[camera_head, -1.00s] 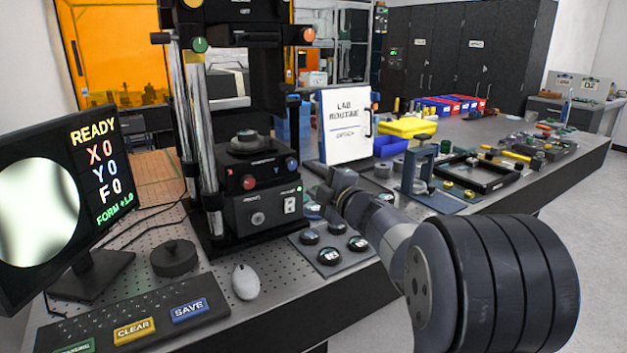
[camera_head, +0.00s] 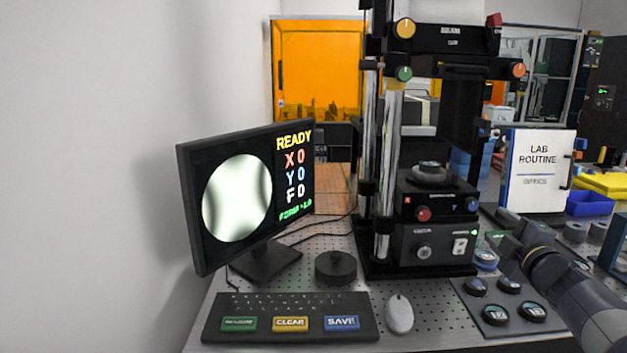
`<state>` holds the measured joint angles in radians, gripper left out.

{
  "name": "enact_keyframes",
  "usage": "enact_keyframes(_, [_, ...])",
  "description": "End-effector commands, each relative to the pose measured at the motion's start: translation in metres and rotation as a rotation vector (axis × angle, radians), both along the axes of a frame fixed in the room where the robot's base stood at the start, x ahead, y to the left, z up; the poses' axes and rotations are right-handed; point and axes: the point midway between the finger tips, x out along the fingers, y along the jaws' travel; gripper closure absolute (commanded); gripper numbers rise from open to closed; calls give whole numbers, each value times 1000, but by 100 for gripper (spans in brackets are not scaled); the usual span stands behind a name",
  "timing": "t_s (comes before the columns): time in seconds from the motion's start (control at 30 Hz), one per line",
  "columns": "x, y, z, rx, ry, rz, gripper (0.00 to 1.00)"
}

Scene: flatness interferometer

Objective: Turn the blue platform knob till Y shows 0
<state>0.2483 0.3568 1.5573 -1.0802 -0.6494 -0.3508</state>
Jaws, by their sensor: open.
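The blue platform knob (camera_head: 472,204) is on the right of the front face of the interferometer platform (camera_head: 437,200), with a red knob (camera_head: 423,214) to its left. The monitor (camera_head: 245,195) reads READY, X 0, Y 0 in blue and F 0, with a green FORM line below. A pale disc with dark bands at its sides fills its left part. My gripper (camera_head: 508,236) is open, at the right of the machine base, lower right of the blue knob and apart from it in the picture. Its fingertips are small and hard to make out.
A keyboard (camera_head: 250,301) with green, yellow and blue keys, a mouse (camera_head: 399,313) and a dark round puck (camera_head: 335,267) lie in front. A mat (camera_head: 517,326) with dark round pieces lies below my arm. The LAB ROUTINE board (camera_head: 539,168) stands behind it.

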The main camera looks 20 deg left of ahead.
Motion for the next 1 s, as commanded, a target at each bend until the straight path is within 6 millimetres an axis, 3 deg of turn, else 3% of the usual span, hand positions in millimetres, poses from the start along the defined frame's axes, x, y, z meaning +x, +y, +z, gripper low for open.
enact_keyframes(0.73, [1,0,0,0,0,0,50])
enact_keyframes(1.0, [26,9,0,0,1,2,50])
